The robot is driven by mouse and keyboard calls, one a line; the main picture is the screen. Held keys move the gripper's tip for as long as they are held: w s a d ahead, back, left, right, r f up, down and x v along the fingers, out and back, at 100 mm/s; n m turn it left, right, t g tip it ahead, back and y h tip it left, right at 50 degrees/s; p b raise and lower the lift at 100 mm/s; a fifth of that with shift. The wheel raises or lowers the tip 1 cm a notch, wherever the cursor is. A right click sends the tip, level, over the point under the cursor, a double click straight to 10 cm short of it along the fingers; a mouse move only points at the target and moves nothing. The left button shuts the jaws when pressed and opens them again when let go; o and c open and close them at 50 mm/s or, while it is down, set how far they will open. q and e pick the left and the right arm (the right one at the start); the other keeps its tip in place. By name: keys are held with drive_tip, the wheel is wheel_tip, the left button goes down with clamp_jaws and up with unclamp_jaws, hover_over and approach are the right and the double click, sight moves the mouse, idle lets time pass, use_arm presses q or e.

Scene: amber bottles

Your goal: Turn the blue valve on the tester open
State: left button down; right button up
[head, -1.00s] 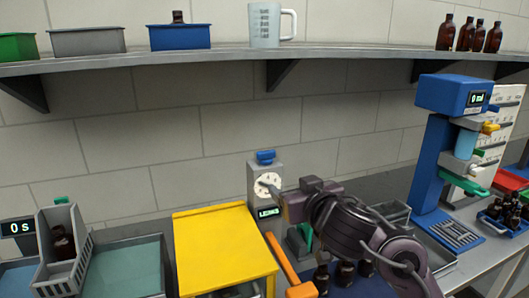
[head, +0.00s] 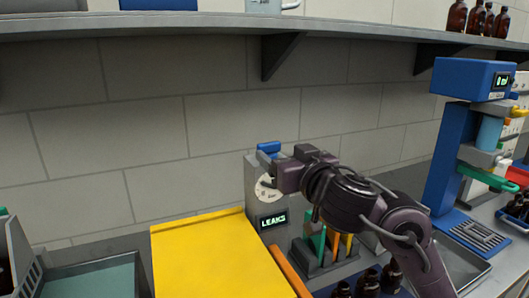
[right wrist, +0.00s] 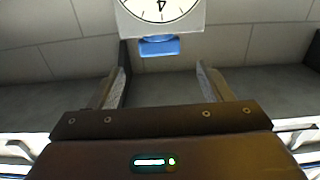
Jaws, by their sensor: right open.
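The tester (head: 252,192) is a grey box with a white round dial (head: 266,190) and a screen (head: 271,221) reading LEAKS. The blue valve (head: 269,147) sits on its top. My right gripper (head: 270,170) is at the tester's upper front, just below the valve, and covers part of the dial. In the right wrist view the gripper (right wrist: 161,70) is open and empty. The blue valve (right wrist: 158,46) shows there beyond the fingertips, roughly centred between them and apart from them, next to the dial (right wrist: 158,8). My left gripper is out of view.
A yellow box-like top (head: 215,258) stands left of the tester. A rack with coloured tools (head: 325,248) and amber bottles (head: 368,284) are below my right arm. A blue machine (head: 450,150) stands at the right. A shelf (head: 200,22) runs above.

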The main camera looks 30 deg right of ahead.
sight(270, 144)
drive_tip(key=w, duration=0.7)
drive_tip(key=shift+w+d, duration=0.2)
drive_tip(key=shift+w, duration=0.1)
drive_tip(key=shift+s, duration=0.1)
drive_tip(key=c, duration=1)
